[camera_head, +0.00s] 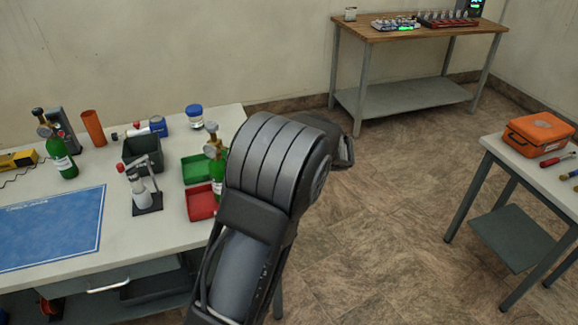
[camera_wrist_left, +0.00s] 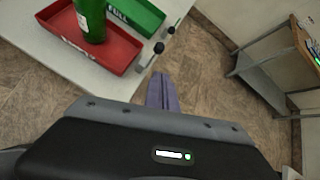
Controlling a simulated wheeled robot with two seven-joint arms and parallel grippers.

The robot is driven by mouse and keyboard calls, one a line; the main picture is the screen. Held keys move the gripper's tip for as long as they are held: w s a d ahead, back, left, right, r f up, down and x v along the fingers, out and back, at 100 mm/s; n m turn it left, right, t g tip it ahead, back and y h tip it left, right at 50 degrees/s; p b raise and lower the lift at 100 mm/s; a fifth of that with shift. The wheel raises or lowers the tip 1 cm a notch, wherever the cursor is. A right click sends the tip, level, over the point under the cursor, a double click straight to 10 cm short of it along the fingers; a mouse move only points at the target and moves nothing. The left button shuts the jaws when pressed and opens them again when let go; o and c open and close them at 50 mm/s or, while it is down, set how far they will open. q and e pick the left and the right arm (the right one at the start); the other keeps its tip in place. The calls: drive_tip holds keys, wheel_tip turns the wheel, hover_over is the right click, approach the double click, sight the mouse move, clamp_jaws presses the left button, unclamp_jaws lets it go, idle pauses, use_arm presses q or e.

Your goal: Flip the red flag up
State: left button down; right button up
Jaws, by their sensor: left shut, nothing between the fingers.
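I cannot make out a red flag for certain in either view. In the left wrist view, two small dark knobs on short pale pegs stick out at the table edge: one (camera_wrist_left: 158,47) beside the red tray (camera_wrist_left: 122,66), the other (camera_wrist_left: 170,30) beside the green tray (camera_wrist_left: 150,17). My left gripper (camera_wrist_left: 161,78) is shut and empty, its fingertips just off the table edge, close to the knob by the red tray. I cannot tell if they touch. In the head view my left arm hides the gripper's fingers and this edge. My right gripper is not in view.
A green bottle (camera_wrist_left: 91,18) stands in the red tray, near the fingers. A white table (camera_head: 100,258) also holds a blue mat (camera_head: 50,228), a grey bin (camera_head: 141,155) and a clamp stand (camera_head: 147,205).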

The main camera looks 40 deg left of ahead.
use_arm(q)
wheel_tip(320, 180, up, 7)
drive_tip(key=d, duration=0.1)
drive_tip(key=shift+d+f, duration=0.15)
idle(0.5)
drive_tip(key=w+d+f+n+t+h, duration=0.2)
drive_tip(key=d+f+n+h, duration=0.3)
drive_tip(key=d+f, duration=0.6)
drive_tip(key=s+d+f+n+g+h, duration=0.1)
drive_tip(key=s+d+f+n+h, duration=0.15)
drive_tip(key=d+f, duration=0.45)
drive_tip(key=s+d+f+n+g+h, duration=0.1)
drive_tip(key=s+d+f+n+h, duration=0.1)
drive_tip(key=s+d+f+n, duration=0.45)
drive_tip(key=s+d+f+n+g+h, duration=0.1)
drive_tip(key=s+d+f+n, duration=0.1)
drive_tip(key=s, duration=0.6)
drive_tip(key=s+d+f+n+g+h, duration=0.1)
drive_tip(key=s+d+f+n, duration=0.2)
drive_tip(key=s+f, duration=0.4)
drive_tip(key=s+d+f+n+g+h, duration=0.1)
drive_tip(key=s+d+f, duration=0.3)
drive_tip(key=s, duration=0.5)
drive_tip(key=shift+s+d+f+n+g, duration=0.25)
drive_tip(key=shift+f+n+g, duration=0.35)
drive_tip(key=shift+n, duration=0.3)
